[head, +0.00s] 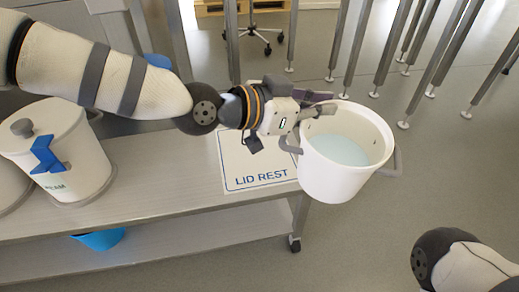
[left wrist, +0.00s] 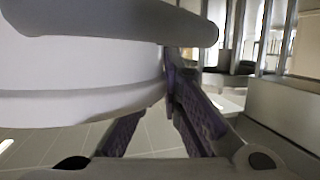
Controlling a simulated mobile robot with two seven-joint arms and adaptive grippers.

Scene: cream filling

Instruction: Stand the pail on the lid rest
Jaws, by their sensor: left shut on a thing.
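The white pail (head: 340,182) hangs in my left gripper (head: 312,106), which is shut on it at its left side near the rim. The pail looks upright, with something pale blue inside, and has grey handles on its sides. It appears at and beyond the table's right end, right of the lid rest (head: 240,172), a white panel marked "LID REST" on the table. My arm and the pail cover parts of the panel. In the left wrist view, the pail's wall (left wrist: 80,75) and a grey handle bar are close to the fingers (left wrist: 165,120). My right gripper is out of view.
A lidded white container (head: 62,150) with a blue clip stands on the left of the metal table (head: 165,205). A blue bowl (head: 100,240) sits on the lower shelf. Metal legs (head: 352,40) stand at the back. Open floor lies right of the table.

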